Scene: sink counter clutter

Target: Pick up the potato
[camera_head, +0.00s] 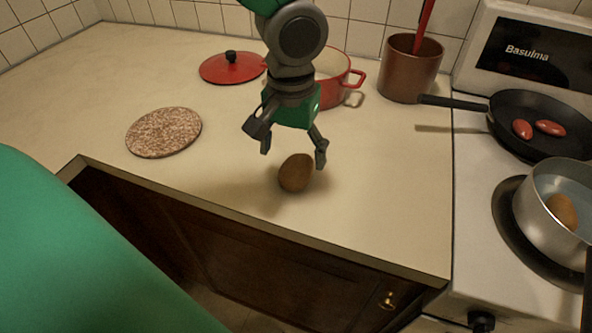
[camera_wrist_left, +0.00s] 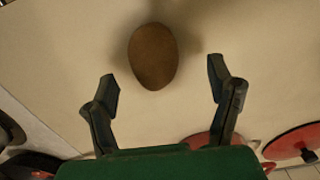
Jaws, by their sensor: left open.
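The brown potato (camera_head: 296,173) lies on the beige counter near its front edge in the head view. In the left wrist view the potato (camera_wrist_left: 153,56) shows at the upper middle, beyond the fingertips and roughly between their lines. My left gripper (camera_head: 293,147) points down just above and behind the potato, with its fingers spread and nothing between them. Its two fingers also show wide apart in the left wrist view (camera_wrist_left: 165,82). I cannot tell exactly how high the fingertips are above the counter. My right gripper is not in view.
A speckled round trivet (camera_head: 164,132) lies to the left. A red pot (camera_head: 341,82), its red lid (camera_head: 232,67) and a brown pot (camera_head: 409,68) stand behind. The stove at right holds a black pan (camera_head: 508,104) with red items and a saucepan (camera_head: 532,211).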

